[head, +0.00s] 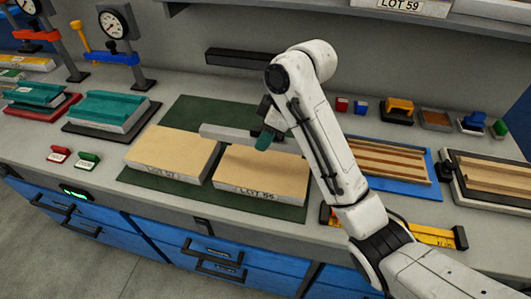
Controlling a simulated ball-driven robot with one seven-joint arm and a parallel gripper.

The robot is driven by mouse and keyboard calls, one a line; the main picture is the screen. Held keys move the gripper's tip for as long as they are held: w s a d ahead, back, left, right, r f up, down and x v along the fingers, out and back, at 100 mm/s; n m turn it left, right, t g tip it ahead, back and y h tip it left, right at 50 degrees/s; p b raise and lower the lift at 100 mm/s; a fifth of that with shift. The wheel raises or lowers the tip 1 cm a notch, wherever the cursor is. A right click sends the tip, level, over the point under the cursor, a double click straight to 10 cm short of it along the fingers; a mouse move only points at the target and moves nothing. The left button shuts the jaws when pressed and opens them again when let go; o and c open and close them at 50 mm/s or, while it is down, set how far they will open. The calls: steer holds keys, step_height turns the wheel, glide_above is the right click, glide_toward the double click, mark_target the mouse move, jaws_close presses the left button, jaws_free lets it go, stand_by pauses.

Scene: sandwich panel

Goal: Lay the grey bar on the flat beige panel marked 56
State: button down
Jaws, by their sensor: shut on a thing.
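My gripper (265,138) is shut on a light grey bar (225,132) near the back edge of the right-hand beige panel. The bar points left across the gap between the two panels; its right part is partly hidden by my gripper. I cannot tell if it touches a panel or hangs just above. The right-hand flat beige panel (262,178) has a front label that seems to read LOT 56. The left-hand beige panel (172,150) has a LOT label too small to read surely. Both lie on a dark green mat (195,112).
A dark bar (242,57) sits along the back. Right of my arm are a slatted panel on a blue board (432,192) and a framed slatted panel (458,190). Teal-topped stacks (110,108) and dial gauges (113,25) stand left.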

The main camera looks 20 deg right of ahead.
steer(key=shift+w+d+f+b, duration=0.25)
steer(key=shift+w+f+b, duration=0.2)
steer(key=shift+w+f, duration=0.3)
steer(key=shift+w+d+f+b, duration=0.25)
steer(key=shift+w+f+b, duration=0.2)
steer(key=shift+w+f, duration=0.3)
steer(key=shift+s+f+p, duration=0.15)
steer(key=shift+f+p, duration=0.15)
steer(key=shift+f, duration=1.2)
steer(key=shift+f, duration=0.35)
steer(key=c, duration=0.8)
jaws_free()
steer(key=shift+f, duration=0.1)
steer(key=shift+o, duration=0.2)
steer(key=shift+r, duration=0.55)
steer(key=p+v, duration=0.5)
steer(key=v, duration=0.6)
steer(key=shift+s+d+r, duration=0.15)
steer(key=shift+s+r, duration=0.05)
steer(key=shift+r, duration=0.1)
